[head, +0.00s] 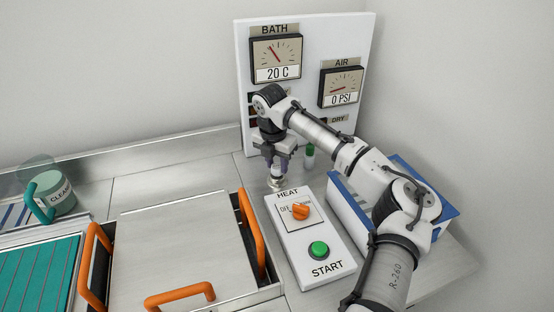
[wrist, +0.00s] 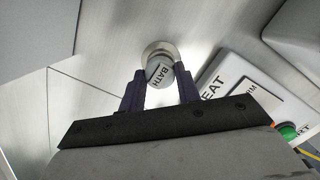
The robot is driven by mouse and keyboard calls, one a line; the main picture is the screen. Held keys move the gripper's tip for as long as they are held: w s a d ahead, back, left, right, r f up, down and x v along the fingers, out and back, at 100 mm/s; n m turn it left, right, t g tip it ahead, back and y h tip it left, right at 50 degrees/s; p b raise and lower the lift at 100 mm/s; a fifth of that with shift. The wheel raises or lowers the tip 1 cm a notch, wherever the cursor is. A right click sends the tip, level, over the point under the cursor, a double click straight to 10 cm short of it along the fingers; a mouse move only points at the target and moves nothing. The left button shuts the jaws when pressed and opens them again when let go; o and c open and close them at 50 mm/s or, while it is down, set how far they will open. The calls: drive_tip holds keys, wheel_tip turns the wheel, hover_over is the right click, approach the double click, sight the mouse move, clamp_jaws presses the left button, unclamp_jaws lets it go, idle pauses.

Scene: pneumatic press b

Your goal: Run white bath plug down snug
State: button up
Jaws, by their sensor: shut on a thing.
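The white bath plug (wrist: 160,72) is a small pale round cap marked BATH, seen between the fingers in the wrist view. A round metal collar (wrist: 155,47) shows just beyond it on the steel surface; I cannot tell how deep the plug sits in it. In the head view the plug (head: 276,184) shows small under my gripper (head: 277,170), behind the heat panel. My gripper points down, its two dark fingers shut on the plug's sides. In the wrist view my gripper (wrist: 160,82) hides part of the plug's near side.
The white control panel (head: 325,252) with an orange HEAT knob (head: 300,211) and green START button (head: 319,250) lies close in front. The gauge board (head: 290,92) stands behind. A blue-rimmed bin (head: 344,196) is right; a steel lid (head: 180,250) with orange handles is left.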

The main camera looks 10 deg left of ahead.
drive_tip(key=shift+m, duration=0.4)
drive_tip(key=shift+r+m+p, duration=0.25)
drive_tip(key=shift+m+p, duration=0.25)
drive_tip(key=shift+p, duration=0.4)
drive_tip(key=shift+f+m, duration=0.25)
drive_tip(key=shift+m, duration=0.05)
drive_tip(key=shift+r, duration=0.1)
drive_tip(key=shift+r+m+p, duration=0.15)
drive_tip(key=shift+m+p, duration=0.25)
drive_tip(key=shift+p, duration=0.45)
drive_tip(key=shift+a+m+h, duration=0.1)
drive_tip(key=shift+m+h, duration=0.2)
drive_tip(key=shift+f, duration=0.25)
